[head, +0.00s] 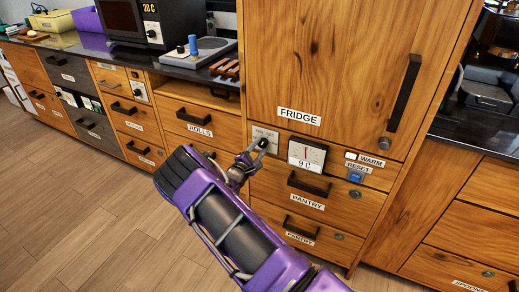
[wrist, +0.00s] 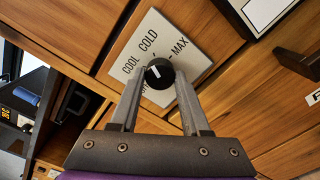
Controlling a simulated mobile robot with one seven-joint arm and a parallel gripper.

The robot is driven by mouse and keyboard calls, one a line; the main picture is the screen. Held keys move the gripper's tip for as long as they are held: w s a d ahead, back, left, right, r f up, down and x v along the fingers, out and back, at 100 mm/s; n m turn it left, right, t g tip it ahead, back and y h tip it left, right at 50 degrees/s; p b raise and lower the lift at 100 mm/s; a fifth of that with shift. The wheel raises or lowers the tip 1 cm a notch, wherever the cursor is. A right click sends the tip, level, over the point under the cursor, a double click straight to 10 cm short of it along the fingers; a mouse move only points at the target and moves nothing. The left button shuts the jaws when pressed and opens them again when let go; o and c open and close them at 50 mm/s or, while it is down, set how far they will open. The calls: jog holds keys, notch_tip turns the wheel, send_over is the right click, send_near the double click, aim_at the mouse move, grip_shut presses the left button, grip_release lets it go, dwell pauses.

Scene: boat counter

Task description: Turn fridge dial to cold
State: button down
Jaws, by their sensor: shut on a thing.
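The fridge dial is a black round knob (wrist: 160,73) with a white pointer mark, on a pale plate (wrist: 190,48) lettered COOL, COLD and MAX; other lettering is partly hidden. The plate (head: 264,133) also shows in the head view, below the FRIDGE door (head: 350,65). My gripper (head: 257,150) reaches up to it. In the wrist view my gripper's two fingertips (wrist: 160,78) are shut on the knob, one on each side. The pointer appears to lie near the COOL and COLD side; the exact setting is hard to tell.
A gauge reading 90 (head: 306,155) sits right of the plate, with a WARM label (head: 373,162) and blue RESET button (head: 355,176) beyond it. PANTRY drawer handles (head: 309,183) stick out below. A long door handle (head: 404,92) is at the right. The wooden floor is clear at left.

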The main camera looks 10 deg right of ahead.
jog(key=shift+m, duration=0.6)
jog(key=shift+c, duration=1.9)
grip_release()
jog(key=shift+s+a, duration=0.1)
jog(key=p+v, duration=0.1)
jog(key=v, duration=1.6)
